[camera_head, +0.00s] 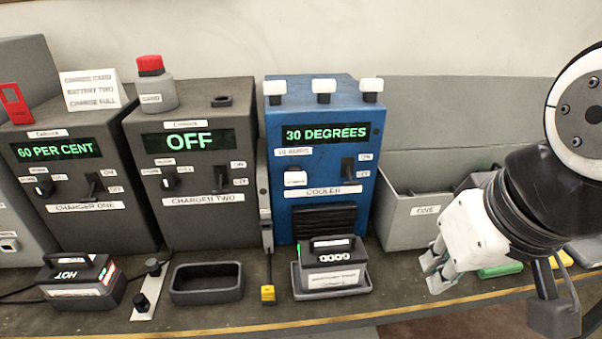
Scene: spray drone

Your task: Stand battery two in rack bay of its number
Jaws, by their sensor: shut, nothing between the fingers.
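A dark battery (331,257) with a black handle and a white front label stands on a tray (302,291) in front of the blue cooler (318,150). Another dark battery (78,285), marked HOT, stands before charger one. The small print on both labels is too fine to tell which is battery two. A grey rack bay labelled ONE (412,232) stands right of the cooler; any bays further right are largely hidden behind my arm. My gripper (434,281) is shut and empty, in front of the bay ONE and right of the cooler's tray.
Charger one (80,180) reads 60 PER CENT. Charger two (195,177) reads OFF, with an empty cradle (207,296) before it. The cooler reads 30 DEGREES. A yellow-tipped cable (267,293) hangs between. A charge card (93,89) names battery two, charge full.

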